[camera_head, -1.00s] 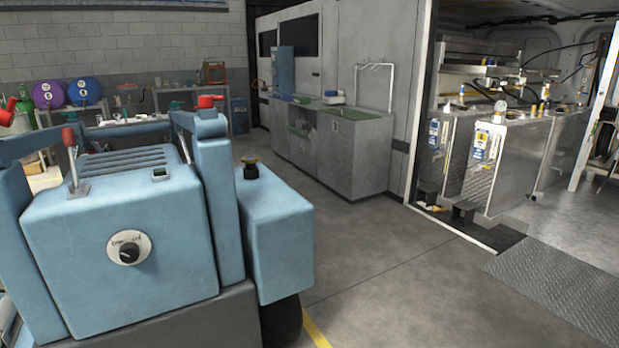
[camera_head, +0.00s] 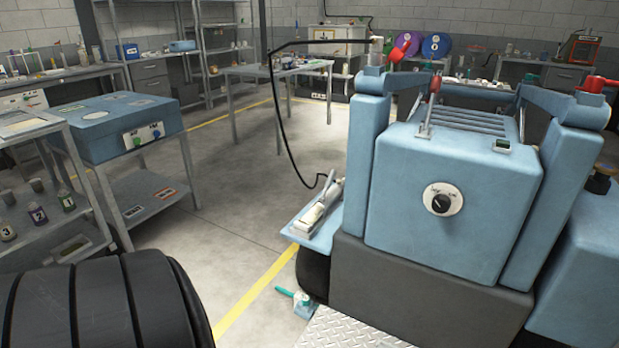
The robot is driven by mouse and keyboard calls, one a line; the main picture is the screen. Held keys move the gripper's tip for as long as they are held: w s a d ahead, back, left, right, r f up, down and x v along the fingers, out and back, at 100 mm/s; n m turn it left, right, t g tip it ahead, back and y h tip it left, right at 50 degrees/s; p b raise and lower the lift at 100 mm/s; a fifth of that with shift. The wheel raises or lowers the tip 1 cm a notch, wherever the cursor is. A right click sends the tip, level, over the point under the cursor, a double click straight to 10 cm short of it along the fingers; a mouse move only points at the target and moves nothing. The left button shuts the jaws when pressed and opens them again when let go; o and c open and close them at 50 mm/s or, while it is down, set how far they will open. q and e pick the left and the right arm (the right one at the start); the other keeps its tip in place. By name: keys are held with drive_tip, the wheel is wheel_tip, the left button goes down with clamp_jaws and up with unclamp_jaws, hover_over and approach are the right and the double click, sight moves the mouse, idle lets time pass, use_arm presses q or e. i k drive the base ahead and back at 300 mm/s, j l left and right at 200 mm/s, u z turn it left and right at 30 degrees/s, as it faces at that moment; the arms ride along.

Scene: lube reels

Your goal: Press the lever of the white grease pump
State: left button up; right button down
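A white, long-bodied device (camera_head: 320,208) lies tilted on a low blue ledge (camera_head: 312,238) at the left side of the blue machine. A thin black hose (camera_head: 275,110) rises from it to an arm above. It may be the white grease pump, but it is too small to make out a lever for certain. Neither of my grippers is in view.
The blue machine (camera_head: 455,205) fills the right side. A black ribbed round shape (camera_head: 100,305) is at the lower left. A cart with a blue box (camera_head: 120,130) stands at the left. A teal-and-white item (camera_head: 297,300) lies by the yellow line. Floor between is clear.

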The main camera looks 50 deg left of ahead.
sight(330, 180)
drive_tip(key=j+u, duration=0.1)
drive_tip(key=u, duration=1.55)
drive_tip(key=i+j+z, duration=0.1)
drive_tip(key=j, duration=0.25)
drive_tip(key=i+j+z, duration=0.1)
drive_tip(key=i+j, duration=0.25)
drive_tip(key=i+j+z, duration=0.1)
drive_tip(key=j, duration=0.25)
drive_tip(key=i+j+z, duration=0.1)
drive_tip(key=i+j, duration=0.15)
drive_tip(key=j, duration=0.15)
drive_tip(key=i+j+z, duration=0.15)
drive_tip(key=j, duration=0.25)
drive_tip(key=i+j+z, duration=0.1)
drive_tip(key=j, duration=0.3)
drive_tip(key=i+j+z, duration=0.1)
drive_tip(key=j, duration=0.35)
drive_tip(key=i+j+z, duration=0.1)
drive_tip(key=i+j, duration=0.15)
drive_tip(key=j, duration=0.2)
